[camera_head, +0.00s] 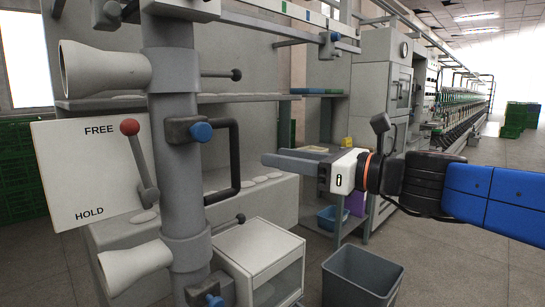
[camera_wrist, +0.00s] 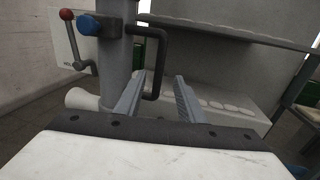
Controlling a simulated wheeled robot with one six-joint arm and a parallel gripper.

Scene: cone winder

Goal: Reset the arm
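My gripper (camera_head: 272,160) is in the middle of the head view, its fingers pointing left. In the wrist view the fingers (camera_wrist: 160,85) are apart with nothing between them, so it is open and empty. A black bent handle (camera_head: 236,160) with a blue knob (camera_head: 201,132) is clamped on a grey upright post (camera_head: 182,205), left of my fingertips. The handle also shows beyond the fingers in the wrist view (camera_wrist: 163,65); I see no contact. A lever with a red knob (camera_head: 130,127) is on a white FREE/HOLD plate (camera_head: 80,185); its knob end is up near FREE.
White cones (camera_head: 105,70) stick out left from the post. A grey bin (camera_head: 362,278) and a white cabinet (camera_head: 258,255) stand on the floor below. A shelf (camera_head: 200,98) runs behind. The aisle floor at right is clear.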

